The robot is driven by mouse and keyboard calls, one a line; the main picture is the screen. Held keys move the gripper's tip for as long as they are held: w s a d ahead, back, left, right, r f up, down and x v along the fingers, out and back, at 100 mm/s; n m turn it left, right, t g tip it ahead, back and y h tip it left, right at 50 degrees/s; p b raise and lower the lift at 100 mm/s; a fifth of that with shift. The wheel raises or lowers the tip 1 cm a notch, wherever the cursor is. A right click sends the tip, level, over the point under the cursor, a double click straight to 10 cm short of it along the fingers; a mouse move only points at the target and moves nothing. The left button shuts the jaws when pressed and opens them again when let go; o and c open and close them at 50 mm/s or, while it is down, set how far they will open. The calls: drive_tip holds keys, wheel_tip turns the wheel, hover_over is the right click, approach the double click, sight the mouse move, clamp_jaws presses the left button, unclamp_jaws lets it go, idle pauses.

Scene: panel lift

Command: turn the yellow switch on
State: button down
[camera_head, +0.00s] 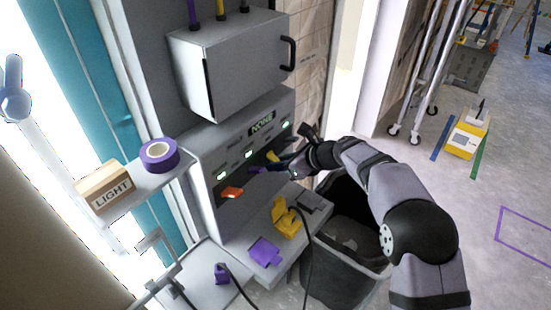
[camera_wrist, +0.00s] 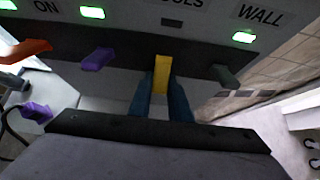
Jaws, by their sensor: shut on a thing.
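The yellow switch (camera_wrist: 162,72) sticks out of the dark strip on the grey panel (camera_head: 230,150). In the wrist view my gripper (camera_wrist: 164,98) has its two fingers on either side of the switch, shut on it. In the head view the yellow switch (camera_head: 272,156) shows just past my gripper (camera_head: 284,164), which reaches in from the right. The small light (camera_wrist: 172,22) above the yellow switch is dark. The fingers hide the switch's near end.
Orange (camera_wrist: 25,50) and purple (camera_wrist: 97,60) switches sit left of the yellow one, a grey-green switch (camera_wrist: 225,75) right; their lights glow green. A grey cabinet (camera_head: 235,65) hangs above. A shelf below holds yellow (camera_head: 287,218) and purple (camera_head: 264,251) items. A dark bin (camera_head: 345,255) stands beside it.

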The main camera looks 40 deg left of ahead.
sight(272, 154)
drive_tip(key=shift+w+r, duration=0.15)
drive_tip(key=shift+r, duration=0.35)
drive_tip(key=shift+d+r+p, duration=0.1)
drive_tip(key=shift+r+p, duration=0.15)
drive_tip(key=shift+p, duration=0.05)
drive_tip(key=shift+d+r+p, duration=0.25)
drive_tip(key=shift+r+p, duration=0.5)
drive_tip(key=shift+r, duration=0.1)
drive_tip(key=shift+d+r+p, duration=0.2)
drive_tip(key=shift+r+p, duration=0.55)
drive_tip(key=shift+r, duration=0.05)
idle(1.2)
drive_tip(key=shift+a+r+p, duration=0.2)
drive_tip(key=shift+r+p, duration=1.25)
drive_tip(key=shift+p, duration=0.2)
idle(1.2)
drive_tip(key=c, duration=1.8)
unclamp_jaws()
drive_tip(key=shift+f, duration=0.1)
drive_tip(key=shift+o, duration=1.1)
drive_tip(key=shift+d, duration=0.15)
drive_tip(key=shift+f, duration=0.15)
drive_tip(key=shift+d, duration=0.1)
